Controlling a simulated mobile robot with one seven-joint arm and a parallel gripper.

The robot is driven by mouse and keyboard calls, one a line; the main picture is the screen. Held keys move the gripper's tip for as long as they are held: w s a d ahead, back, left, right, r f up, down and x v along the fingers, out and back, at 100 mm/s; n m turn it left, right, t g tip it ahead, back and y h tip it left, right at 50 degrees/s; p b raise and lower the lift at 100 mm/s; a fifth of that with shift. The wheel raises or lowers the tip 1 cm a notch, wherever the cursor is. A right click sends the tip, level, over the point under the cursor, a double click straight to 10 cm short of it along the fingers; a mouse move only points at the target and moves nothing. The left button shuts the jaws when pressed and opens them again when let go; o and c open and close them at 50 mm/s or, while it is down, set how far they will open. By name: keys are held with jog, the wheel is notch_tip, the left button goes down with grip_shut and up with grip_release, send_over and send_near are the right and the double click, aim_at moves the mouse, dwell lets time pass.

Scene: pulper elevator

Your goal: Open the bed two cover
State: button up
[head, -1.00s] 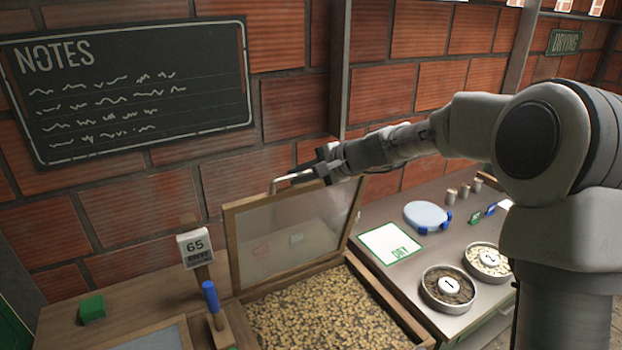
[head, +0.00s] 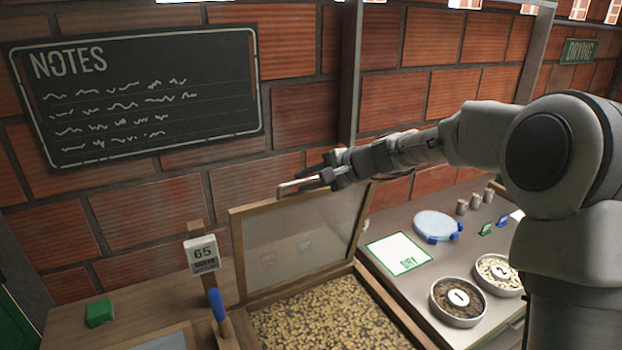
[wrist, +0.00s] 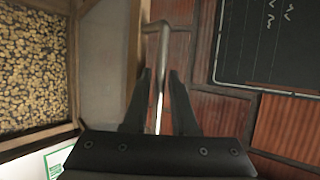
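The bed two cover is a wood-framed, see-through panel (head: 300,240). It stands raised, close to upright, at the back of a wooden bed of pale beans (head: 325,320). A bent metal handle (head: 297,186) is on its top edge, and its bar (wrist: 163,60) also shows in the wrist view. My gripper (head: 316,180) is at the handle. In the wrist view my gripper (wrist: 159,78) has its fingers on either side of the bar, with narrow gaps showing, so it looks slightly open around it. Contact at the fingertips is unclear.
A brick wall with a chalkboard (head: 150,90) is close behind the cover. A blue-handled tool (head: 218,305) and a "65" sign (head: 202,253) stand left of the bed. Numbered bowls (head: 458,299), a DRY card (head: 398,254) and a blue-rimmed scale (head: 436,226) are on the right counter.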

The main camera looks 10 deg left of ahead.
jog(key=b+v, duration=0.3)
jog(key=v, duration=1.4)
jog(key=shift+s, duration=0.15)
jog(key=shift+d, duration=0.1)
